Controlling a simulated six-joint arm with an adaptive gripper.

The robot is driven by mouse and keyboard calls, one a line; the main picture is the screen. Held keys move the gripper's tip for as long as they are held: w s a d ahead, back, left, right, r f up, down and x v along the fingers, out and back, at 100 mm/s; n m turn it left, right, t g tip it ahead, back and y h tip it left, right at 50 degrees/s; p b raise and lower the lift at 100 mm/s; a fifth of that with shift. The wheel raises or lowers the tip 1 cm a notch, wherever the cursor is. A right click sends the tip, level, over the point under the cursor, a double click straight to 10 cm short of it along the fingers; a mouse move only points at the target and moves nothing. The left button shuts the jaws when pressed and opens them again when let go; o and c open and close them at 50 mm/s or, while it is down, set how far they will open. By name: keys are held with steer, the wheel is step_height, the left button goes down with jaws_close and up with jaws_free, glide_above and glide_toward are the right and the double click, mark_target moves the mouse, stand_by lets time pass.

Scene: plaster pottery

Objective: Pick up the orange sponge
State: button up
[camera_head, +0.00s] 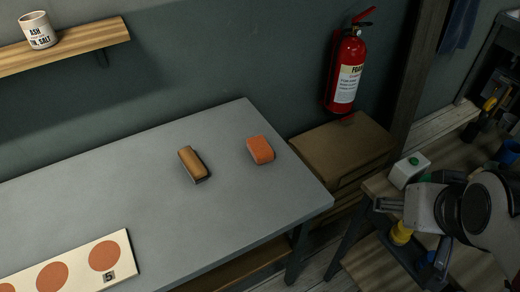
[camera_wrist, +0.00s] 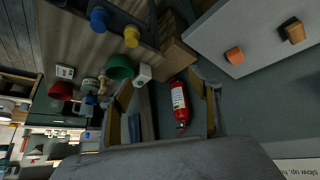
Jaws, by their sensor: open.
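The orange sponge (camera_head: 260,150) lies on the grey table (camera_head: 225,225), near its right end. It also shows in the wrist view as a small orange block (camera_wrist: 234,56) on the table at the upper right. My gripper (camera_head: 383,213) is to the right of the table in the head view, well apart from the sponge. In the wrist view its two fingers are spread wide, with nothing held between them (camera_wrist: 163,78). No part of the sponge is covered by my arm.
A brown block with a dark base (camera_head: 192,164) lies left of the sponge. A board with orange discs (camera_head: 70,264) is at the front left. A red fire extinguisher (camera_head: 346,72) hangs behind a cardboard box (camera_head: 340,150). A cluttered wooden bench (camera_head: 462,255) is at right.

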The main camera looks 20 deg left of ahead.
steer(key=w+a+f+n+t+y, duration=0.15)
steer(key=w+a+f, duration=0.25)
steer(key=w+a, duration=0.5)
steer(key=w+a+f+n+t+y, duration=0.1)
steer(key=w+a+f+n+t, duration=0.2)
steer(key=w, duration=1)
steer(key=n+y, duration=0.3)
steer(key=y, duration=0.3)
glide_toward(260, 146)
steer(key=shift+w+a+f+g, duration=0.2)
steer(key=shift+w+a+g, duration=0.25)
steer(key=shift+w+a, duration=0.5)
steer(key=shift+x, duration=1.3)
steer(key=shift+w+d, duration=0.1)
steer(key=shift+x, duration=2.5)
